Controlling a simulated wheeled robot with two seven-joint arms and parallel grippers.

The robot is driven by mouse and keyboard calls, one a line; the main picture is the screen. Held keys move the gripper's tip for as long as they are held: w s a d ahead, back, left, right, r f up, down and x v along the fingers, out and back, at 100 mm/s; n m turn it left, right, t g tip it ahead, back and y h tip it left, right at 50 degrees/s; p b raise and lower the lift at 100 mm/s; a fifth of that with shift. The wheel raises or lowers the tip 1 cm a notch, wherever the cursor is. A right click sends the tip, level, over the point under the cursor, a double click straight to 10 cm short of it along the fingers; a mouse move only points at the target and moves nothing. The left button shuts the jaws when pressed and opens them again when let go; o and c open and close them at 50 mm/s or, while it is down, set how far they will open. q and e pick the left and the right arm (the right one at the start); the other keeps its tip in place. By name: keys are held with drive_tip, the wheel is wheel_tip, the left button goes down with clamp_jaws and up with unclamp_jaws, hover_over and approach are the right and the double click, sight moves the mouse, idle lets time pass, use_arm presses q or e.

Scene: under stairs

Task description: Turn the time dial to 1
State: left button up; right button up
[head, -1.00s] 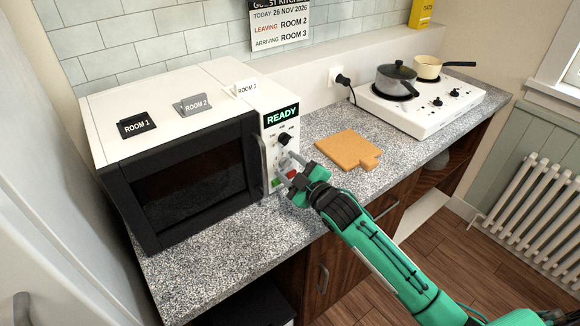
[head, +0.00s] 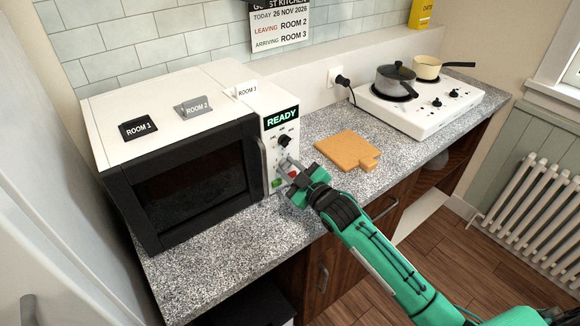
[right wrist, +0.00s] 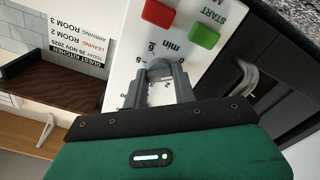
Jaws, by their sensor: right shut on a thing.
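The white and black microwave (head: 130,174) stands on the left of the counter, its display reading READY. Its right-hand panel has a dark upper knob (head: 284,141). My right gripper (head: 288,170) is at the panel just below that knob. In the right wrist view its fingers (right wrist: 161,80) are shut on a grey time dial (right wrist: 159,64), with "min" and numerals printed around it. The fingers hide much of the dial, and I cannot tell which number it points to. My left gripper is not in view.
A green START button (right wrist: 204,36) and a red button (right wrist: 158,13) sit close beside the dial. The door handle (head: 263,158) is just left of the panel. A cutting board (head: 345,149) and a hob (head: 425,112) with two pans lie to the right.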

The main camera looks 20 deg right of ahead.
drive_tip(key=m+p, duration=0.1)
drive_tip(key=m, duration=0.2)
drive_tip(key=shift+r+p, duration=0.1)
drive_tip(key=shift+p, duration=0.2)
drive_tip(key=shift+m+p, duration=0.6)
drive_tip(key=shift+m, duration=1.2)
drive_tip(key=o, duration=1)
drive_tip(key=b+v, duration=0.3)
drive_tip(key=v, duration=1.1)
